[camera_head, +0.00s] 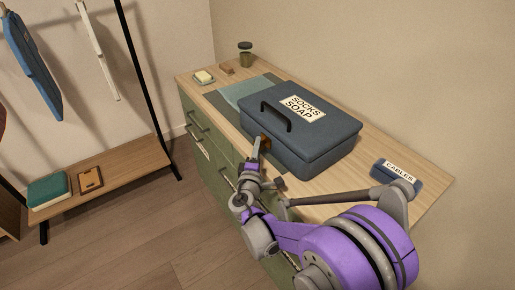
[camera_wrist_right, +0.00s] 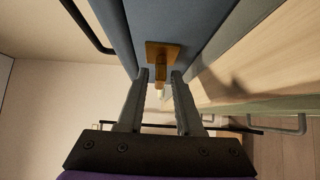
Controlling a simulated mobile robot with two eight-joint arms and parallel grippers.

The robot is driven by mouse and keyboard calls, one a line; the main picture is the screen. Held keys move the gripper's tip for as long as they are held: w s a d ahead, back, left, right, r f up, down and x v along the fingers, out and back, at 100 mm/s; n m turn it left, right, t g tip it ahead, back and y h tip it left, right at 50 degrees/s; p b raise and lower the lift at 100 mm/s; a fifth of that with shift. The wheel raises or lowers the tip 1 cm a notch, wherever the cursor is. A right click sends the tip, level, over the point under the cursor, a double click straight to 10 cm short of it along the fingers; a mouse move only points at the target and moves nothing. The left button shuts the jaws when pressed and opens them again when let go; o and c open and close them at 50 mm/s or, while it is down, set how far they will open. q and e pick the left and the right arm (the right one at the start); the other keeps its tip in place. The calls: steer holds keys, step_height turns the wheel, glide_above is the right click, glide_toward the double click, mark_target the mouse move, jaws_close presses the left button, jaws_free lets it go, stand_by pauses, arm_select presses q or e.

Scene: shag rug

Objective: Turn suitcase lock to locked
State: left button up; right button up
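The closed dark blue suitcase (camera_head: 325,145) lies on the wooden top of a green dresser, with a black handle on its lid and a label reading "SOCKS SOAP". Its side fills the top of the right wrist view (camera_wrist_right: 195,18). The brass lock (camera_wrist_right: 162,52) is on that side, with a lever ending in a pale tip pointing down in the picture. My right gripper (camera_wrist_right: 160,82) is open, its two fingers on either side of the lever's tip with gaps visible. In the head view my right gripper (camera_head: 258,146) is at the suitcase's near left side. My left gripper is out of view.
A blue "CABLES" case (camera_head: 397,175) lies right of the suitcase. A teal cloth (camera_head: 246,90), a soap dish (camera_head: 203,78) and a lidded jar (camera_head: 245,54) are at the far end of the dresser top (camera_head: 340,184). A clothes rack with a low shelf (camera_head: 120,168) stands left.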

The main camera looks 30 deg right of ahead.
jaws_close()
steer(key=shift+r, duration=0.1)
steer(key=shift+r+n+g+y+p, duration=0.25)
steer(key=shift+n+g+y+p, duration=0.55)
steer(key=shift+n+g+p, duration=0.35)
steer(key=n+g+p, duration=0.2)
steer(key=g, duration=0.1)
steer(key=shift+w+a+r+n+y, duration=0.15)
steer(key=shift+n+y, duration=0.1)
steer(key=shift+y, duration=0.15)
steer(key=n+g, duration=0.1)
steer(key=n+g+p, duration=0.1)
steer(key=g, duration=0.1)
steer(key=shift+w+r+g, duration=0.1)
steer(key=shift+w+g, duration=0.1)
steer(key=shift+g, duration=0.05)
steer(key=n+g, duration=0.2)
steer(key=g, duration=0.2)
steer(key=shift+w, duration=0.2)
